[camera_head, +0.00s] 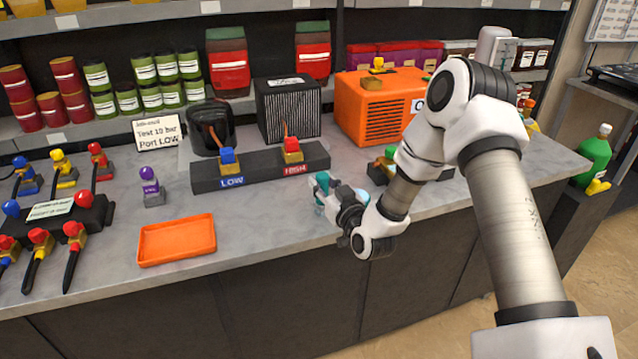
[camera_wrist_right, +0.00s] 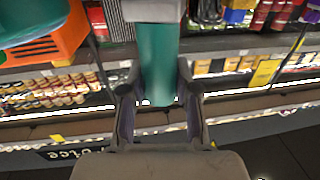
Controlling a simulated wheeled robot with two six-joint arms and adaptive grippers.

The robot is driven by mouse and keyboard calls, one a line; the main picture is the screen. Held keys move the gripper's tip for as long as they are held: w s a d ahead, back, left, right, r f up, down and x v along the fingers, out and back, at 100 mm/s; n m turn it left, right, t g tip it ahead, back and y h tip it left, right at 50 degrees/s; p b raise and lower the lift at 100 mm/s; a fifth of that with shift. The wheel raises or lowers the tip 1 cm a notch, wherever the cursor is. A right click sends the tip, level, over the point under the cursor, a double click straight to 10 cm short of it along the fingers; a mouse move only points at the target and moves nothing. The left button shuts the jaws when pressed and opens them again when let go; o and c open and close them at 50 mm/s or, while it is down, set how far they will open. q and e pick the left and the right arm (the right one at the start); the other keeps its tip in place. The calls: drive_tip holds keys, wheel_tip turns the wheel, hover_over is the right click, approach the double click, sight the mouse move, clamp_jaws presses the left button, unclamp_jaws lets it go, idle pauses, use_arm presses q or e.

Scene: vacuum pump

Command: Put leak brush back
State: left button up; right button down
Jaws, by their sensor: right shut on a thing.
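My right gripper (camera_head: 338,203) is over the front part of the grey counter, right of the orange tray. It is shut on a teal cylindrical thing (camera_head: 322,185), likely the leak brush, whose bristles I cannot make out. In the right wrist view the teal body (camera_wrist_right: 159,70) sits between the two fingers of the right gripper (camera_wrist_right: 158,95), with a grey part at its upper end. A light blue rounded thing (camera_head: 362,195) shows just behind the gripper, partly hidden. My left gripper is not in view.
An empty orange tray (camera_head: 176,240) lies at the counter front. A dark block (camera_head: 262,168) with LOW and HIGH ports stands behind. A dark holder (camera_head: 380,172) is partly hidden by my right arm. An orange machine (camera_head: 372,105) stands further back. Counter between tray and gripper is clear.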

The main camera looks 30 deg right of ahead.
drive_tip(key=c, duration=1.3)
unclamp_jaws()
drive_tip(key=o, duration=0.5)
drive_tip(key=shift+s+d, duration=0.1)
drive_tip(key=shift+c, duration=0.2)
drive_tip(key=shift+s+r, duration=0.15)
